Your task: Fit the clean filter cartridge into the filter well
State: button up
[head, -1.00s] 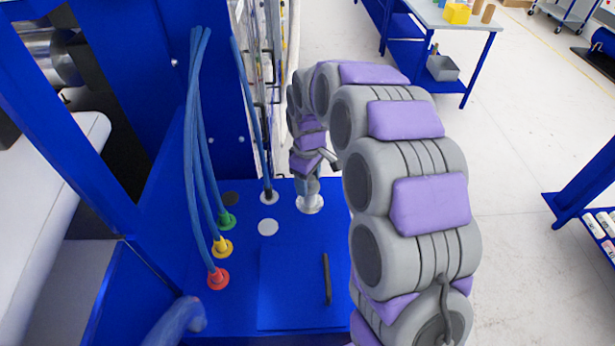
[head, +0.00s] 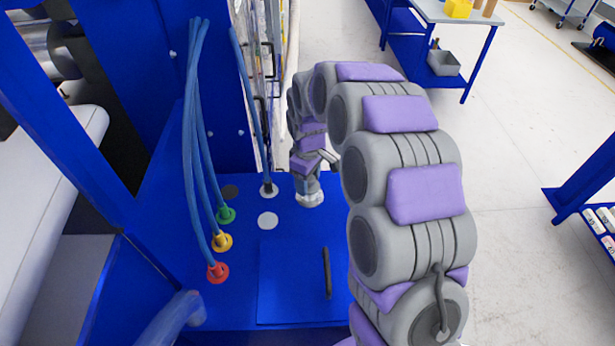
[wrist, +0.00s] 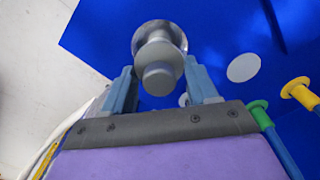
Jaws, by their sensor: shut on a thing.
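My gripper (head: 308,188) points down at the blue deck, right over the filter well (head: 310,200), a pale metal ring at the deck's back right. In the wrist view, my gripper's (wrist: 159,66) two blue-grey fingers stand on either side of the grey, round filter cartridge (wrist: 157,77) and are shut on it. Beyond the cartridge, the shiny rim of the filter well (wrist: 155,27) shows around it. The cartridge's lower end is hidden, so I cannot tell how deep it sits. In the head view the gripper covers most of the cartridge.
Blue hoses run to red (head: 217,272), yellow (head: 222,242) and green (head: 226,215) fittings on the left. A flat grey disc (head: 268,220) lies left of the well. A dark handle (head: 327,272) stands on the front panel. A blue frame and wall bound the left and back.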

jog(key=shift+f+b, duration=0.3)
jog(key=shift+f, duration=1)
jog(key=shift+f, duration=0.35)
jog(key=shift+f, duration=0.35)
jog(key=o, duration=1.6)
jog(key=shift+c, duration=0.2)
notch_tip(320, 180, up, 17)
jog(key=b, duration=0.1)
jog(key=shift+r, duration=0.15)
jog(key=shift+w, duration=0.1)
